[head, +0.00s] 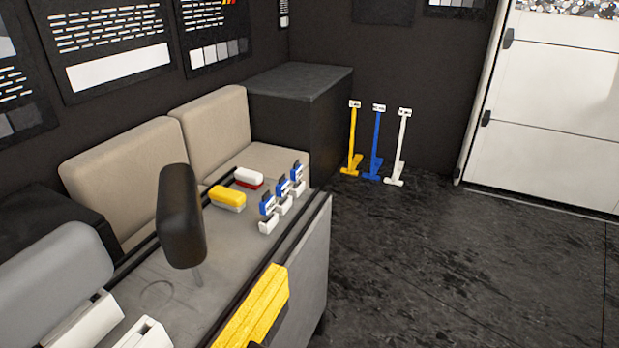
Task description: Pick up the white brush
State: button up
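The white brush (249,176) is a small block with a white top and a red underside. It lies on the grey table (215,245), near its far end, close to the beige seat. A similar yellow brush (228,195) with a pale underside lies just in front of it, to the left. Nothing covers the white brush. I cannot make out my gripper in the head view.
Several blue-and-white tools (283,186) stand right of the brushes. A black headrest-like pad (180,215) rises from the table. A yellow block (262,300) is at the near edge. Squeegee-like tools (376,145) lean against the back wall. The floor (430,260) at right is clear.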

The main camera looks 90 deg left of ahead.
aim_at(248, 179)
jog(key=i, duration=0.35)
jog(key=u, duration=2.8)
jog(key=i, duration=2.8)
jog(key=u, duration=3.4)
